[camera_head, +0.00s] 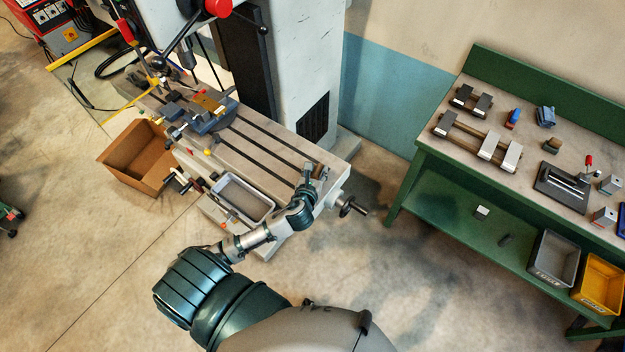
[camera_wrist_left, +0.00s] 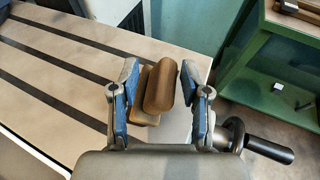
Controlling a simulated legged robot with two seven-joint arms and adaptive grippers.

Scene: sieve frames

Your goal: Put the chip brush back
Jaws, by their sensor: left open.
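The chip brush (camera_wrist_left: 161,86), a brown rounded piece against a lighter wooden block, lies near the right end of the grey machine table (camera_wrist_left: 60,85). In the left wrist view my left gripper (camera_wrist_left: 159,82) is open, with one blue finger on each side of the brush and visible gaps between. In the head view the left gripper (camera_head: 309,174) is over the table's right end; the brush is small and partly hidden there. My right gripper is not in view.
A handwheel (camera_head: 350,207) sticks out at the table's right end. A grey tray (camera_head: 242,198) sits at the table's front side. A vise (camera_head: 210,112) stands farther left, with a cardboard box (camera_head: 140,157) beside the machine. A green bench (camera_head: 440,165) stands at right.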

